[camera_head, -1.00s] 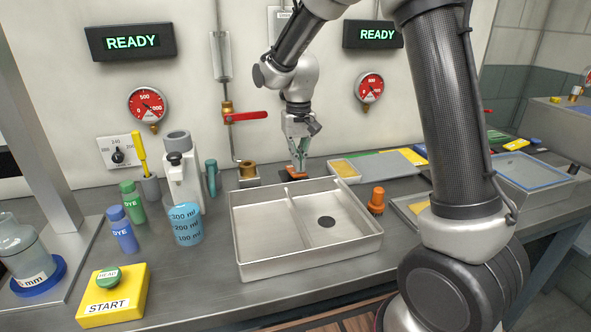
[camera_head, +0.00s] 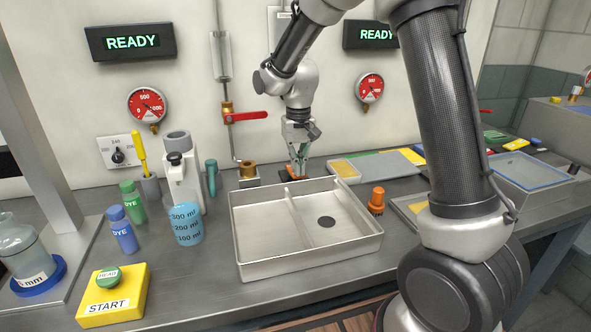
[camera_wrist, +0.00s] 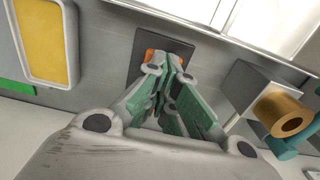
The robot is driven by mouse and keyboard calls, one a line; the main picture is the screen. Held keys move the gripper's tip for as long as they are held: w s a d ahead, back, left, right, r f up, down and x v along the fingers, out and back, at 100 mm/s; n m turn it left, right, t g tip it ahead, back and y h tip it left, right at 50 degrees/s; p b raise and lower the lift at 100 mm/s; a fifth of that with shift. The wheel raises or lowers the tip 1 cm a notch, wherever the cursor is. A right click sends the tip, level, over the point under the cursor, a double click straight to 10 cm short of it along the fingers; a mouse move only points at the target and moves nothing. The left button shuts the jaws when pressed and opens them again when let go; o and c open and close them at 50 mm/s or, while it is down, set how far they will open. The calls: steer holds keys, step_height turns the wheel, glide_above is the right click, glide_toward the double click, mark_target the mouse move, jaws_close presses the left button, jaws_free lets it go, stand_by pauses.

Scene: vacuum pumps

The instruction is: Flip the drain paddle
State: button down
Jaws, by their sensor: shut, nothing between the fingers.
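An orange piece, which looks like the drain paddle, sits on a dark square plate behind the metal tray. In the wrist view the paddle (camera_wrist: 151,55) shows on both sides of my fingertips, and the dark plate (camera_wrist: 145,75) lies around it. My gripper (camera_head: 298,173) points down at the paddle; it also shows in the wrist view (camera_wrist: 172,66). Its green-padded fingers are shut with nothing between them. The fingertips are at the paddle and cover its middle; I cannot tell whether they touch it.
The divided metal tray (camera_head: 262,232) stands just in front. A brass fitting (camera_head: 248,169) is to the left, below a red-handled valve (camera_head: 246,116). A yellow pad (camera_head: 345,170) lies to the right, and an orange knob (camera_head: 377,200) stands beside the tray.

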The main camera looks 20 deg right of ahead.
steer(key=shift+f, duration=0.4)
steer(key=shift+r, duration=3.5)
steer(key=shift+s+f+n, duration=0.2)
steer(key=shift+n, duration=0.1)
steer(key=s+d+r+t, duration=0.1)
steer(key=s+d+r, duration=0.2)
steer(key=s, duration=0.6)
steer(key=s+d+r+t, duration=0.2)
steer(key=s+d+r, duration=0.1)
steer(key=s+d, duration=0.4)
steer(key=s+d+r+t, duration=0.1)
steer(key=s+d+r, duration=0.2)
steer(key=s, duration=0.8)
steer(key=shift+s+d, duration=0.3)
steer(key=shift+d, duration=0.65)
